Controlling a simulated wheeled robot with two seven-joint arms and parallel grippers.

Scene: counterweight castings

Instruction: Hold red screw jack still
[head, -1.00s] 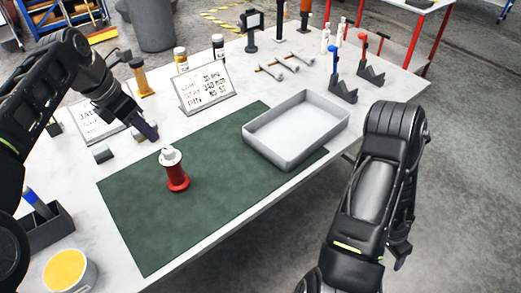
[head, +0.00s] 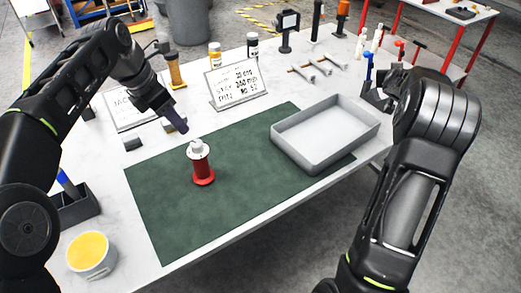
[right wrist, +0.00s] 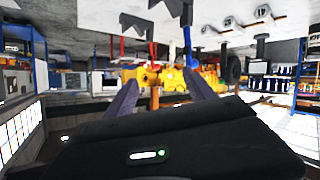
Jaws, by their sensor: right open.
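The red screw jack (head: 203,172) stands upright on the green mat (head: 235,200), with a pale grey top. My left gripper (head: 177,120) hangs just behind it and slightly left, pointing down toward it and apart from it. Only one dark purple finger shows clearly, so I cannot tell how wide its jaws are. My right gripper (right wrist: 160,98) shows in the right wrist view with two purple fingers spread apart and nothing between them. In the head view the right arm is at the right, and its fingers are not visible.
A grey tray (head: 325,150) sits on the mat's right end. A yellow-topped tub (head: 91,257) and a dark holder (head: 75,208) stand at the left. The mat around the jack is clear.

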